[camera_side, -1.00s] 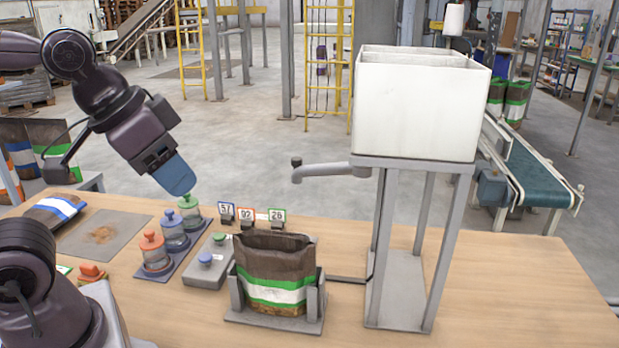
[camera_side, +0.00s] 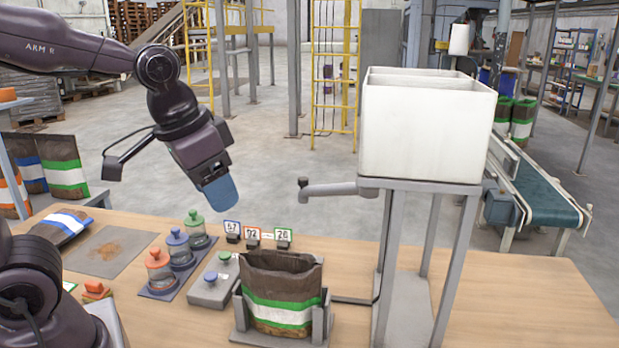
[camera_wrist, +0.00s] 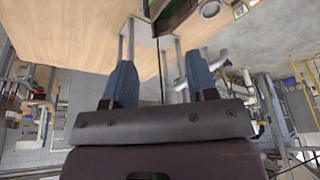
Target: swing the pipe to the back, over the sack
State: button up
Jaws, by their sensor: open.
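The grey pipe (camera_side: 335,188) sticks out to the left from under the white hopper (camera_side: 425,130). Its free end has a dark upright knob (camera_side: 303,184). The open-topped sack (camera_side: 281,302), brown with green and white bands, stands upright in a grey holder (camera_side: 240,325) on the table, below the pipe and nearer the camera. My gripper (camera_side: 222,200) is in the air left of the knob, apart from it. In the wrist view my gripper (camera_wrist: 158,68) has its two blue fingers spread, with nothing held between them. Part of the sack (camera_wrist: 176,16) shows at the top there.
The hopper stands on a grey frame (camera_side: 449,270). A flat sack (camera_side: 62,226) lies further left. The air between gripper and knob is clear.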

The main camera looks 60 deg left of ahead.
jog(key=w+a+m+g, duration=0.2)
jog(key=w+a+m, duration=0.15)
jog(key=w, duration=0.75)
jog(key=m+g+y, duration=0.1)
jog(key=m+y, duration=0.3)
jog(key=m, duration=0.9)
send_near(303, 178)
notch_tip(303, 178, up, 3)
jog(key=w+d, duration=0.1)
jog(key=d, duration=0.1)
jog(key=shift+m+g, duration=0.4)
jog(key=shift+m, duration=0.45)
jog(key=x, duration=1.2)
jog(key=shift+s+a+f, duration=0.1)
jog(key=shift+a+f, duration=0.15)
jog(key=shift+a, duration=0.15)
jog(key=shift+c, duration=0.4)
grip_shut()
